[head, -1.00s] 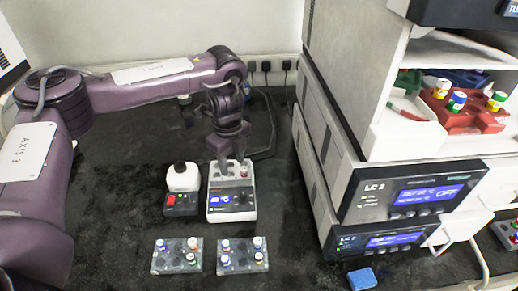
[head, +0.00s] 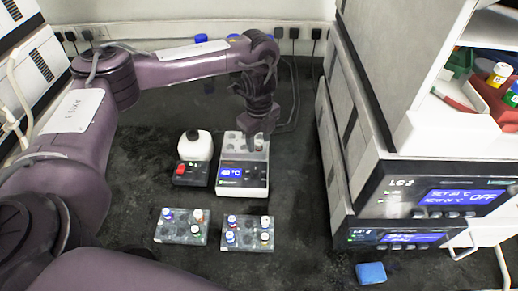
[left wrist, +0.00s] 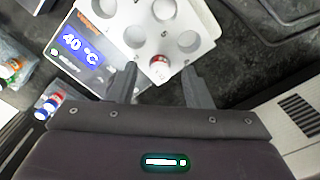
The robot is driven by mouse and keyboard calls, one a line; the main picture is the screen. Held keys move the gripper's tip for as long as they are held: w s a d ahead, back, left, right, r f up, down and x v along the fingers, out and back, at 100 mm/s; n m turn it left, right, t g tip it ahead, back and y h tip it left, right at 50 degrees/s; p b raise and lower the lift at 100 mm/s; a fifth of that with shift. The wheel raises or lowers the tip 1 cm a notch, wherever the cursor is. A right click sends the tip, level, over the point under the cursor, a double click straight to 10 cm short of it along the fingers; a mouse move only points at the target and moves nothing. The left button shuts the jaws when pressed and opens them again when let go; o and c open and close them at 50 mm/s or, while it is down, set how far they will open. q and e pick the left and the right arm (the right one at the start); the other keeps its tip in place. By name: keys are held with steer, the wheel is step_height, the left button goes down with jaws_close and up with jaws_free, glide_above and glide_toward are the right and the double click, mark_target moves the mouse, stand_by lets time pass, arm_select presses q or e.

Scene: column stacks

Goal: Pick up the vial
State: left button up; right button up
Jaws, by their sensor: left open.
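A vial (left wrist: 160,66) with a white and red cap stands in a hole at the corner of the white heater block (left wrist: 125,18) in the left wrist view. My left gripper (left wrist: 161,78) is open, with one fingertip on each side of the vial and the vial apart from both. In the head view my left gripper (head: 257,144) points down over the right side of the heater (head: 229,184), whose display reads 40 °C. There the gripper hides the vial. My right gripper is not in view.
A small mixer with a white top (head: 195,146) stands left of the heater. Two vial racks (head: 194,235) (head: 235,246) with several capped vials lie in front. The LC 2 instrument (head: 375,215) stands to the right, with a blue sponge (head: 370,273) near it.

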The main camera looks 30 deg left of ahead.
arm_select(q)
steer(key=shift+f, duration=0.2)
steer(key=shift+r, duration=0.1)
jaws_close()
steer(key=shift+r, duration=0.1)
